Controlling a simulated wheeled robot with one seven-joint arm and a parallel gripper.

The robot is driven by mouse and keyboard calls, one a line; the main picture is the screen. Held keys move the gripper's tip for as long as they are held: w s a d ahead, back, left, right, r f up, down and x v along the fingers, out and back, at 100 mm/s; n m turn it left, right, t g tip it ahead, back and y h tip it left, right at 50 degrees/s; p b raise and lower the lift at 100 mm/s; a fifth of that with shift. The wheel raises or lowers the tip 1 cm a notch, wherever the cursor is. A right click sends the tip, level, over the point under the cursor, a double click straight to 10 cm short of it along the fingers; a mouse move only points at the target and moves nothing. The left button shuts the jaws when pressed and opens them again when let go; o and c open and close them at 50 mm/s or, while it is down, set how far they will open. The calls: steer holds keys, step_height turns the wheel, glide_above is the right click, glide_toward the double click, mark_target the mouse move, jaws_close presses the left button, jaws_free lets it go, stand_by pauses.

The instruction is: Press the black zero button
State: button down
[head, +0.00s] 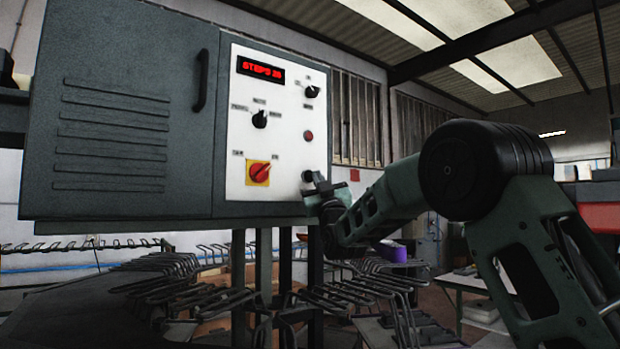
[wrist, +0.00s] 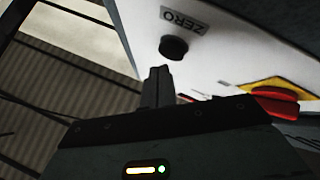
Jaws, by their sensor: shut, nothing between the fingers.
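The black zero button (wrist: 173,47) is a round knob on the white panel, beside a plate that reads ZERO (wrist: 185,20) in the wrist view. In the head view the button (head: 307,176) sits low on the right side of the panel, close to my gripper. My gripper (head: 318,182) is at the panel's lower right edge. In the wrist view its shut fingers (wrist: 158,72) point at the button, with their tips just below it in the picture. I cannot tell whether the tips touch it. Nothing is held.
The white panel (head: 240,130) also carries a red and yellow switch (head: 260,172), a red button (head: 308,136), two black selector knobs and a red display (head: 261,70) reading "STEPS 20". A grey cabinet (head: 120,110) adjoins it. Several metal racks (head: 180,285) stand below.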

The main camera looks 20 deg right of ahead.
steer(key=shift+w+a, duration=0.1)
steer(key=shift+w, duration=0.3)
steer(key=shift+w+a+b, duration=0.1)
steer(key=shift+w+b, duration=0.3)
steer(key=shift+w, duration=0.05)
stand_by(0.6)
steer(key=shift+s+f+b, duration=0.1)
steer(key=shift+s+b, duration=0.05)
steer(key=shift+b, duration=0.15)
steer(key=shift+s+b, duration=0.7)
steer(key=shift+b, duration=0.15)
